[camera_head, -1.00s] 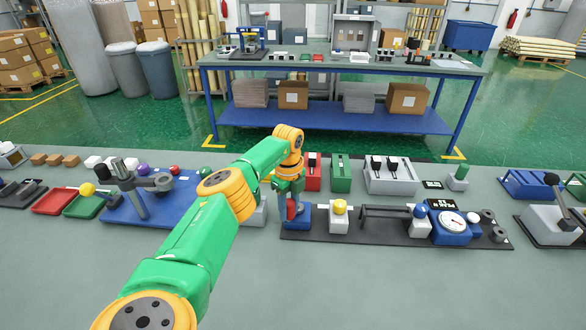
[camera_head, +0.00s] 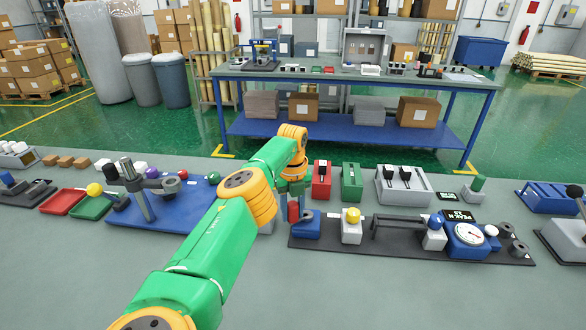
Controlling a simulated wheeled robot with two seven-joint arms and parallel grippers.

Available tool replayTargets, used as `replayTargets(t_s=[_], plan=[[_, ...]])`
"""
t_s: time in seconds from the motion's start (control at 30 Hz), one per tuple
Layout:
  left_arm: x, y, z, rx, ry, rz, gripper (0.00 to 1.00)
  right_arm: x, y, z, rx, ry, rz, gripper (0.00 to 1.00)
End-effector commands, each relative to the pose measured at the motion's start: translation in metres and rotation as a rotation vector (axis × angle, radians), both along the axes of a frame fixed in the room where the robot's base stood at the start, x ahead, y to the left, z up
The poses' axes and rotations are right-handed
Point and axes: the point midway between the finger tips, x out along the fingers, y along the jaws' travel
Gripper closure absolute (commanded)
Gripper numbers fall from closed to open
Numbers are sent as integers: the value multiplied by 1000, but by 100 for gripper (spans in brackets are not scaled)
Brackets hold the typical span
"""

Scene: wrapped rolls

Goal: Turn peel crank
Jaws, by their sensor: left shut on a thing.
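My left arm reaches in from the lower left, and its gripper (camera_head: 293,206) points down at the left end of the dark peel-test base plate (camera_head: 400,243). It is shut on a small red handle (camera_head: 293,212), which I take to be the peel crank's grip. The handle stands beside a blue block (camera_head: 307,225). The fingertips and the crank's arm are mostly hidden by the wrist. My right gripper is not in view.
A blue board with a grey post fixture (camera_head: 145,200) lies left of the arm. Red (camera_head: 321,180) and green (camera_head: 353,181) blocks and a two-lever switch box (camera_head: 404,185) stand behind the plate. The front of the table is clear.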

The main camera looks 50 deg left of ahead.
Motion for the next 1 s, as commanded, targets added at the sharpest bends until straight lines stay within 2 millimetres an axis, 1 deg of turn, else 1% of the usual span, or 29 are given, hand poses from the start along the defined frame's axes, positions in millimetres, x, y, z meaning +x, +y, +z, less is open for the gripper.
replayTargets(t_s=[0.27, 0.3, 0.37, 0.4, 0.67, 0.73, 0.77, 0.83, 0.93, 1.0], plan=[[1, 1, 1, 3, -3, 1, 100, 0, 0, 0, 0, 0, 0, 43], [1, 1, 1, 3, -3, 2, 53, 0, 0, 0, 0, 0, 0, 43], [1, 1, 1, 3, -3, 2, 37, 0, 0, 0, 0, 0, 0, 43], [1, 1, 1, 2, -2, 2, 31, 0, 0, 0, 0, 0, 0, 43], [0, 0, 1, 1, -2, 2, 31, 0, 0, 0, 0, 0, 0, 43], [1, 0, 7, 2, -3, 2, 31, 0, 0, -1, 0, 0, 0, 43], [1, 0, 13, 2, -4, 2, 31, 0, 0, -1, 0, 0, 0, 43], [1, 0, 29, 2, -8, 2, 31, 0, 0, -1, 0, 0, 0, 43], [1, 0, 53, 3, -6, 3, 31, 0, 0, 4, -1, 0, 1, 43], [0, 0, 69, 2, -3, 2, 31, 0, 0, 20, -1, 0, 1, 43]])
